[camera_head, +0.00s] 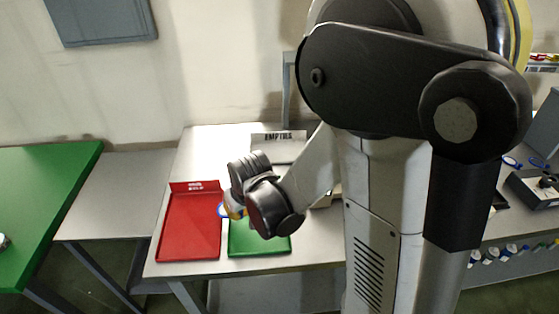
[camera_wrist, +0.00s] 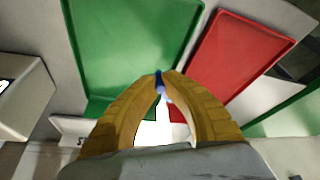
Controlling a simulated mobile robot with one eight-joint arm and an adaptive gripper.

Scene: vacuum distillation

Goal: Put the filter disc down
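My gripper (camera_wrist: 162,78) has its yellow fingers closed together at the tips on a small blue piece (camera_wrist: 160,87), seen nearly edge-on in the wrist view. This looks like the filter disc's rim; most of the disc is hidden. In the head view a bit of the blue-and-white disc (camera_head: 222,210) shows beside my gripper (camera_head: 229,209). It is held over the bench, near the border between the red tray (camera_head: 190,235) and the green tray (camera_head: 262,246). Both trays also show in the wrist view, the green one (camera_wrist: 130,40) left and the red one (camera_wrist: 240,60) right.
A light tray with an "EMPTIES" label (camera_head: 278,137) stands at the back of the bench. A green table (camera_head: 40,195) is at the left. Blue rings (camera_head: 511,161) and a dark device (camera_head: 535,190) are at the right. The visible floor of the red tray is bare.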

